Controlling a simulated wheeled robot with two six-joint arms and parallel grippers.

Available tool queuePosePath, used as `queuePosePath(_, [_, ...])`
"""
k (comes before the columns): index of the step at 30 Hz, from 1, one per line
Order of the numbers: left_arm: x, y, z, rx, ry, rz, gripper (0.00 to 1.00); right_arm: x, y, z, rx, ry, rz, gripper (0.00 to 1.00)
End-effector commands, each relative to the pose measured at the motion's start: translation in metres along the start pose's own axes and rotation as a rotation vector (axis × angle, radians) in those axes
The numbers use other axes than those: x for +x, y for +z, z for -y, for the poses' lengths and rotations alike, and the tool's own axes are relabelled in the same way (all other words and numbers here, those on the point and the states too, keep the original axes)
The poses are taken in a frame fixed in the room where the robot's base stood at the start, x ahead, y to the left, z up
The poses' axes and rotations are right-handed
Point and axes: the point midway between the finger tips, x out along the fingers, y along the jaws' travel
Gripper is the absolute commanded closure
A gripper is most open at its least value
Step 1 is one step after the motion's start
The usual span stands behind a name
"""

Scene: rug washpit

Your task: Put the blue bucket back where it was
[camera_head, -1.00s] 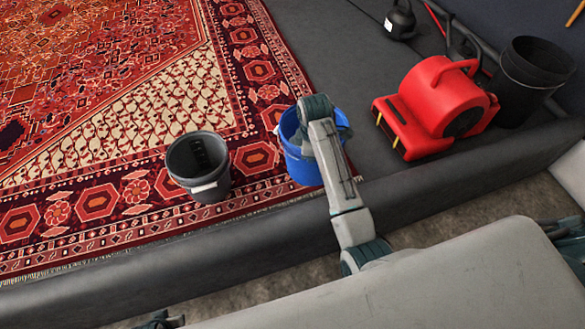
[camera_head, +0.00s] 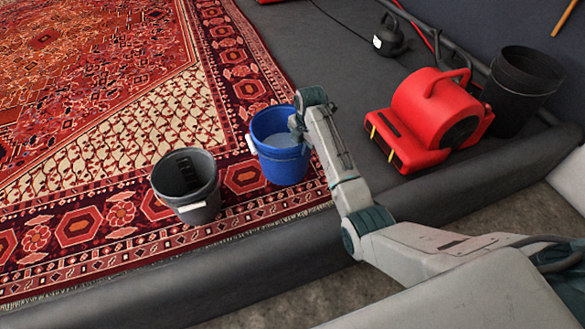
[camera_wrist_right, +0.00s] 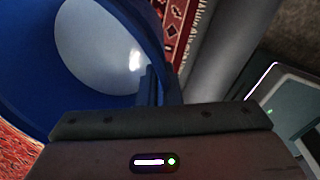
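The blue bucket (camera_head: 284,168) is over the right border of the patterned rug (camera_head: 100,215), with pale water inside and a white tag on its left side. My right gripper (camera_head: 299,121) is at the bucket's right rim, shut on it; the fingertips are partly hidden. In the right wrist view, the blue bucket (camera_wrist_right: 22,75) fills the upper left, and a finger of my right gripper (camera_wrist_right: 150,88) shows at its wall. I cannot tell whether the bucket's base touches the rug. My left gripper is out of view.
A dark grey bucket (camera_head: 187,190) stands on the rug to the left. A red blower (camera_head: 432,112) and a black bin (camera_head: 518,90) are on the right. A black kettle-shaped weight (camera_head: 390,38) is behind. A dark padded curb (camera_head: 250,255) runs along the near edge.

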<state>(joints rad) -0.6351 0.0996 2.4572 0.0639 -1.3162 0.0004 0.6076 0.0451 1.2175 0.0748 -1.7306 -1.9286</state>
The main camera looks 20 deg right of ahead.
Motion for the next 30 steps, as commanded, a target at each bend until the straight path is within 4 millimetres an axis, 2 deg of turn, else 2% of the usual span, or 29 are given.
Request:
queuePosePath(9, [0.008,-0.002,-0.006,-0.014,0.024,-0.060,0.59,0.039,0.001,0.001,-0.001,0.011,0.003,1.00])
queuePosePath(17, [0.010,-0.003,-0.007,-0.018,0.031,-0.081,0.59,0.051,0.001,0.002,0.000,0.013,0.004,1.00])
queuePosePath(26, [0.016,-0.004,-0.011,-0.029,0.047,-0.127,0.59,0.081,0.001,0.005,0.001,0.012,0.004,1.00])
queuePosePath(30, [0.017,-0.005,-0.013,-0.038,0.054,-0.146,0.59,0.086,0.001,0.005,0.000,0.013,0.004,1.00])
